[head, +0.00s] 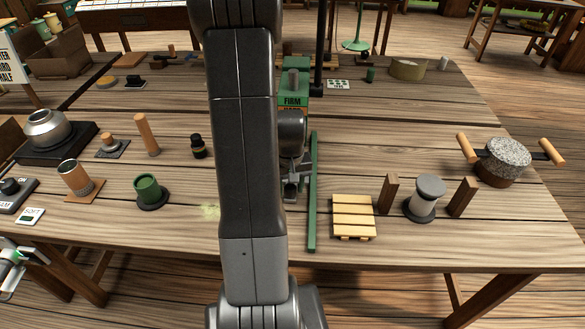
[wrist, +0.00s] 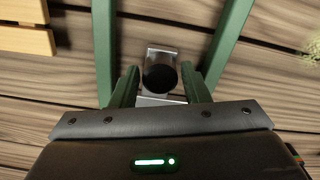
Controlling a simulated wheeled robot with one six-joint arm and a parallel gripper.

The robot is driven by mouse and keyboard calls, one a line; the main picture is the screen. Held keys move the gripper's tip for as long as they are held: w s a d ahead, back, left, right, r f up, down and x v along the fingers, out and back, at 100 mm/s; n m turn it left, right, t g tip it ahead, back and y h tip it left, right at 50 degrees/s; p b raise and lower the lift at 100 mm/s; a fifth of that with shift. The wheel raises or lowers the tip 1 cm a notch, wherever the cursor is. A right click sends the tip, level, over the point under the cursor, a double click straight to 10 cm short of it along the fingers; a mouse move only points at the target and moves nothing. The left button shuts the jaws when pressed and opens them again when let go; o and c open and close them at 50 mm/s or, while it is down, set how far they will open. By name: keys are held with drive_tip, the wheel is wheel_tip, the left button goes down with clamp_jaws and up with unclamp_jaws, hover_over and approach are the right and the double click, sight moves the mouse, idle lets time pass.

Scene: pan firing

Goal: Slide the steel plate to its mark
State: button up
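The steel plate (wrist: 163,52) is a small bright metal piece with a dark round knob (wrist: 160,76). In the wrist view it lies between two green rails (wrist: 103,40). My gripper (wrist: 159,68) is open, with one finger on each side of the knob. A narrow gap seems to show beside each finger, so it is not clamped. In the head view my gripper (head: 294,172) is low over the table beside the right green rail (head: 313,205). My arm hides the left rail and most of the plate there. I cannot make out the plate's mark.
A slatted wooden trivet (head: 353,216) is close to the right rail. Wooden posts flank a grey spool (head: 426,196), and a speckled pot (head: 502,160) stands farther right. A green box (head: 294,92) is behind my gripper. A green cup (head: 148,190) stands left of my arm.

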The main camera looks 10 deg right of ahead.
drive_tip(key=c, duration=0.6)
drive_tip(key=shift+s+a+b, duration=0.4)
drive_tip(key=shift+s+a, duration=0.35)
drive_tip(key=shift+s, duration=1.95)
drive_tip(key=shift+s+a+b, duration=0.35)
drive_tip(key=shift+s+a, duration=0.45)
drive_tip(key=shift+s, duration=1.85)
drive_tip(key=shift+s+a+b, duration=0.4)
drive_tip(key=shift+s+a, duration=0.35)
drive_tip(key=shift+s, duration=1.95)
drive_tip(key=o, duration=1)
drive_tip(key=shift+o, duration=0.2)
wheel_tip(320, 180, up, 14)
drive_tip(key=p, duration=0.2)
drive_tip(key=shift+p, duration=0.4)
drive_tip(key=shift+f, duration=0.15)
wheel_tip(320, 180, down, 14)
drive_tip(key=b, duration=0.2)
drive_tip(key=shift+b, duration=0.4)
drive_tip(key=shift+r, duration=0.2)
